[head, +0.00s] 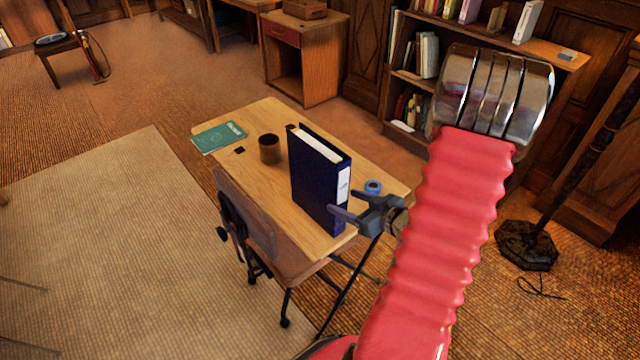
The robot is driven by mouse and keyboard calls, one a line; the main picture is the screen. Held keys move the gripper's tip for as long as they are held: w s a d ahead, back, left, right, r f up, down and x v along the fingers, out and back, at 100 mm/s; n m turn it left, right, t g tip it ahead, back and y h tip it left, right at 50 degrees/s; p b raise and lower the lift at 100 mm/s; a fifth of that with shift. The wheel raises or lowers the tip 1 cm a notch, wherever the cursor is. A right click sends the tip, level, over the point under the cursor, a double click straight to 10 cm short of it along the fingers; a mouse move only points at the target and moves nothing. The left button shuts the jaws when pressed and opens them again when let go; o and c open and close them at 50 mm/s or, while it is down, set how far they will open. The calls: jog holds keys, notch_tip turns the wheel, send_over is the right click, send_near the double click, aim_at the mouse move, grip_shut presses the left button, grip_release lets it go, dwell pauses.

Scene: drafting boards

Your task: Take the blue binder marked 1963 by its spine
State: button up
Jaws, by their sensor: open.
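A dark blue binder (317,183) stands upright near the front right end of a small wooden table (228,153). Its spine faces right and carries a white label (343,184); the writing on it is too small to read. My gripper (343,222) is open at the lower part of the spine, with its fingertips close to the binder's lower right edge. I cannot tell whether they touch the binder or reach around the spine.
On the table are a brown mug (269,149), a teal booklet (219,137), a small dark square (239,150) and a blue tape roll (373,187) near the spine. A chair (268,235) stands against the table's left side. A bookshelf (480,38) stands behind.

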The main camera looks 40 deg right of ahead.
aim_at(317, 182)
jog(key=shift+x, duration=2.55)
jog(key=shift+r, duration=0.1)
grip_shut()
